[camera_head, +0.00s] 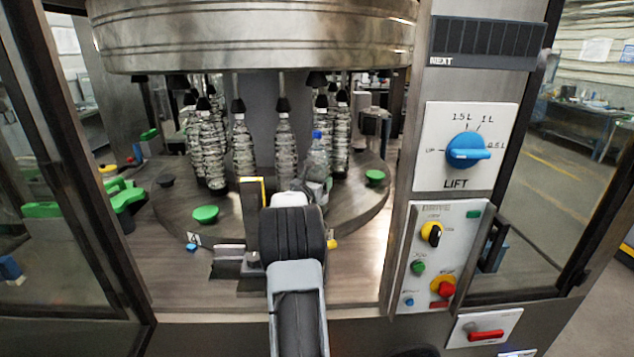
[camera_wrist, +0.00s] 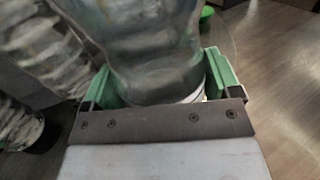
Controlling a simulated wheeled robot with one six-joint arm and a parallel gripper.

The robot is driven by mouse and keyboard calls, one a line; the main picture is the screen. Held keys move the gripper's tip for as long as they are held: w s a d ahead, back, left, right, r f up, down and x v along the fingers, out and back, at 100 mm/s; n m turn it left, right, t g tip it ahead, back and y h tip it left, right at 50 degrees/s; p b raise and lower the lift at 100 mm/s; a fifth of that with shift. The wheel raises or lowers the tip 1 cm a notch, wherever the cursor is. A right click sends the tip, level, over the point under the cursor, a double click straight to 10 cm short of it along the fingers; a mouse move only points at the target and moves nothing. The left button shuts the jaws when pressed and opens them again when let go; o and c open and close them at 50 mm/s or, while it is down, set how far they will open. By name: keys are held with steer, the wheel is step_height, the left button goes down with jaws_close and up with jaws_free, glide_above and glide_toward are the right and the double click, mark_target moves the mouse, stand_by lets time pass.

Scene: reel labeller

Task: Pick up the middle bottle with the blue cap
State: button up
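The clear bottle with the blue cap (camera_head: 317,152) stands upright among the dark-capped bottles, on the right part of the round turntable. My gripper (camera_head: 312,190) is at its lower part, and my wrist hides its base in the head view. In the wrist view the bottle's clear body (camera_wrist: 155,50) lies between the two green-padded fingers of my gripper (camera_wrist: 162,82). The fingers stand wide, one on each side of the bottle. The right finger is very near it, and contact cannot be made out. The cap is out of the wrist view.
Ribbed clear bottles (camera_head: 243,150) with dark caps stand close by on the left; some show in the wrist view (camera_wrist: 40,50). A metal drum (camera_head: 250,35) hangs above. Green discs (camera_head: 205,214) lie on the turntable (camera_head: 170,215). A control panel (camera_head: 437,255) stands at right.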

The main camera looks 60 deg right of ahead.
steer(key=c, duration=0.9)
steer(key=shift+r, duration=0.2)
steer(key=shift+c, duration=0.4)
